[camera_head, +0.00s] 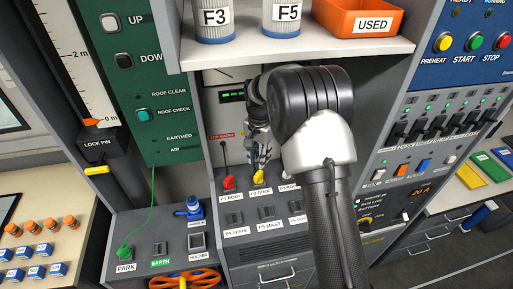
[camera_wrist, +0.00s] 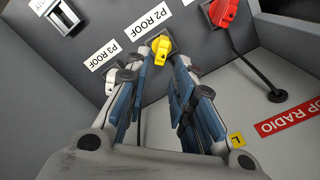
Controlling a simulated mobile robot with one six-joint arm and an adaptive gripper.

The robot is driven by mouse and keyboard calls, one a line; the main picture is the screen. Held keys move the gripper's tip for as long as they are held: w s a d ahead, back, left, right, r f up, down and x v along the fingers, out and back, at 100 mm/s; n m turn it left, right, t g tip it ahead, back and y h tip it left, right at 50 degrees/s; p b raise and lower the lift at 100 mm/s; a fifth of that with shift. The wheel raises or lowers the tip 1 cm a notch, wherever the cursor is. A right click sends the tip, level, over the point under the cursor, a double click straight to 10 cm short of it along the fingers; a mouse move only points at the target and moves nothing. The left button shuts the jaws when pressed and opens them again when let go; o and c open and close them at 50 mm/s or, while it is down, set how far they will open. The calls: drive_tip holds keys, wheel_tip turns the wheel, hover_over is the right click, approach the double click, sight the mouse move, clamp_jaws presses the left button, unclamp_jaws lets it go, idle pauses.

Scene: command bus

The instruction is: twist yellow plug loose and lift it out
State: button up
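The yellow plug (camera_head: 258,177) sits in the socket labelled P2 ROOF on the sloped grey panel. It also shows in the wrist view (camera_wrist: 161,50), at the far end of my gripper. My gripper (camera_wrist: 168,68) is open, with one finger on each side of the plug's near part. In the wrist view I cannot tell whether the fingers touch it. In the head view my gripper (camera_head: 262,160) comes down from above onto the plug, and my arm hides part of the panel to the right.
A red plug (camera_head: 228,182) with a black cable sits in P1 ROOF beside the yellow one. A shelf (camera_head: 300,50) with canisters and an orange USED bin (camera_head: 358,17) overhangs. Sockets P4 SPARE and P5 MAST (camera_head: 267,213) lie in front. A green cable (camera_head: 153,205) hangs at left.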

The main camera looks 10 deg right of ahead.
sight(258, 172)
drive_tip(key=shift+w+f, duration=0.15)
drive_tip(key=shift+w, duration=0.3)
drive_tip(key=shift+s+f+b, duration=0.2)
drive_tip(key=shift+f+b, duration=0.1)
drive_tip(key=shift+b, duration=0.05)
drive_tip(key=shift+f+b, duration=2.45)
drive_tip(key=shift+f, duration=1.6)
drive_tip(key=shift+c, duration=0.2)
clamp_jaws()
